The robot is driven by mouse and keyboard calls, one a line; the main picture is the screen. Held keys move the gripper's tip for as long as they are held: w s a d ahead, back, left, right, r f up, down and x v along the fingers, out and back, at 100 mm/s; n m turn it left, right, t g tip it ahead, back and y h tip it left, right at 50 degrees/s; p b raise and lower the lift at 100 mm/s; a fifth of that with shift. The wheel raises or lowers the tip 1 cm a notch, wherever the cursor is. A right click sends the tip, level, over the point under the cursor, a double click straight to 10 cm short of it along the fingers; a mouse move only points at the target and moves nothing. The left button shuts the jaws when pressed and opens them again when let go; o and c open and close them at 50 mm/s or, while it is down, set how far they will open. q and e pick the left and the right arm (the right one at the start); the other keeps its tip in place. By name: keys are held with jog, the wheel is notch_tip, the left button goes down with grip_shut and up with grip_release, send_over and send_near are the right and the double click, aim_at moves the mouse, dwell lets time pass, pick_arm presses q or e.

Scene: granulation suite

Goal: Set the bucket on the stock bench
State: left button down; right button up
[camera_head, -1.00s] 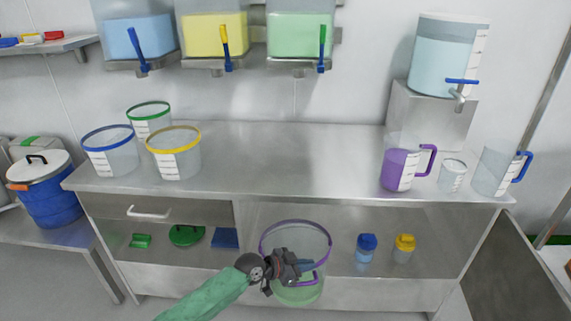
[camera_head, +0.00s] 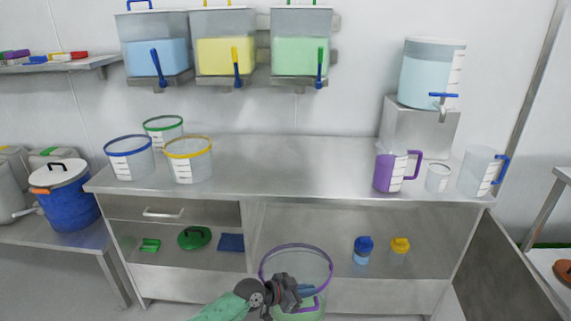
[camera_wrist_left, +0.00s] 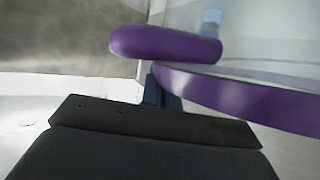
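A clear bucket (camera_head: 322,268) with a purple rim, a purple handle and green liquid is in front of the long steel bench, low in the head view. My left gripper (camera_head: 306,291) is at its near side, shut on it by the handle. In the left wrist view the purple handle (camera_wrist_left: 165,44) and the curved purple rim (camera_wrist_left: 245,98) are close to the fingers; the grip itself is partly hidden. The long bench (camera_head: 290,165) has a bare middle top. No label shows which bench is the stock bench. My right gripper is out of view.
Blue-, green- and yellow-rimmed buckets (camera_head: 190,165) stand at the bench's left. A purple jug (camera_head: 388,172), small beaker (camera_head: 437,178) and blue-handled jug (camera_head: 479,172) stand right. A lower left bench (camera_head: 62,247) carries a blue drum (camera_head: 68,205). Another table (camera_head: 562,175) shows at far right.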

pick_arm(q)
jog(key=shift+s+a+r, duration=0.1)
jog(key=shift+a+r, duration=0.1)
jog(key=shift+r, duration=0.15)
jog(key=w+a+r+n+t+y, duration=0.3)
jog(key=a+r+n+y, duration=0.3)
jog(key=a, duration=0.5)
jog(key=w+a+r+n+t+y, duration=0.3)
jog(key=a+r+n+y, duration=0.3)
jog(key=a, duration=0.5)
jog(key=shift+a+r+n+t, duration=0.3)
jog(key=shift+r+t, duration=0.3)
jog(key=shift+t, duration=0.2)
jog(key=shift+w+d+r, duration=0.1)
jog(key=shift+w+d, duration=0.05)
